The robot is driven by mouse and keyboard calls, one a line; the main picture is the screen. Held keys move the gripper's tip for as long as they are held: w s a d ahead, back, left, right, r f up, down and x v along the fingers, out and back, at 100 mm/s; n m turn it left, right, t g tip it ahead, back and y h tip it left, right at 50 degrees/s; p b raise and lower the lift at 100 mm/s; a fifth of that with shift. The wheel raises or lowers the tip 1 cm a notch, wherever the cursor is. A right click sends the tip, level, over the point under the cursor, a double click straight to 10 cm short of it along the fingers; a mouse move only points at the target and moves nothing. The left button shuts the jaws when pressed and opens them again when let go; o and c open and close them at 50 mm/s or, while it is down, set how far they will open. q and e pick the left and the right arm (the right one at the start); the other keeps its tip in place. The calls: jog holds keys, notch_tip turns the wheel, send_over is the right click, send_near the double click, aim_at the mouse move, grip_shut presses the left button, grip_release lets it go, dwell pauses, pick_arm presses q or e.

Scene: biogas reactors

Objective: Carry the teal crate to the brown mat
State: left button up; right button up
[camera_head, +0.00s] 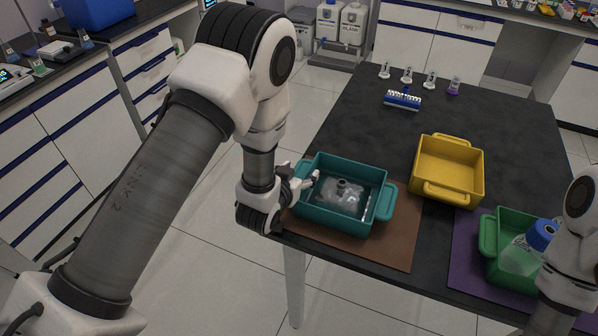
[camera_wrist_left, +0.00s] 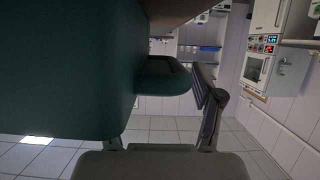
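The teal crate (camera_head: 338,221) stands at the left edge of the black table, over the brown mat (camera_head: 395,248). It holds a clear object with a grey cap (camera_head: 342,187). My left gripper (camera_head: 306,180) is at the crate's left end, by its handle. In the left wrist view, the crate wall (camera_wrist_left: 60,70) fills the left side and the handle (camera_wrist_left: 163,78) sticks out. The gripper's fingers (camera_wrist_left: 160,115) are spread apart, one near the handle's tip and the other partly hidden by the crate. My right gripper does not show; only part of that arm does.
A yellow crate (camera_head: 448,196) stands right of the teal one. A green crate (camera_head: 497,267) with a blue-capped bottle (camera_head: 530,250) stands on a purple mat (camera_head: 466,245). A blue-and-white rack (camera_head: 403,100) and several small bottles are at the back.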

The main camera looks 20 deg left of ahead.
pick_arm(q)
jog(key=shift+r, duration=0.15)
jog(key=b+v, duration=0.1)
jog(key=v, duration=0.7)
jog(key=shift+s+b, duration=0.35)
jog(key=s+a+f+g+p, duration=0.1)
jog(key=s+f+g+p, duration=0.2)
jog(key=s, duration=0.9)
jog(key=s+a+f+g+p, duration=0.2)
jog(key=s+f+g+p, duration=0.2)
jog(key=s+f+g, duration=0.6)
jog(key=s+f, duration=0.3)
jog(key=f, duration=0.1)
jog(key=shift+a+n+g, duration=0.2)
jog(key=shift+n+g, duration=0.1)
jog(key=shift+n, duration=0.1)
jog(key=shift+s+f+b, duration=0.1)
jog(key=shift+f+b, duration=0.3)
jog(key=shift+b, duration=0.05)
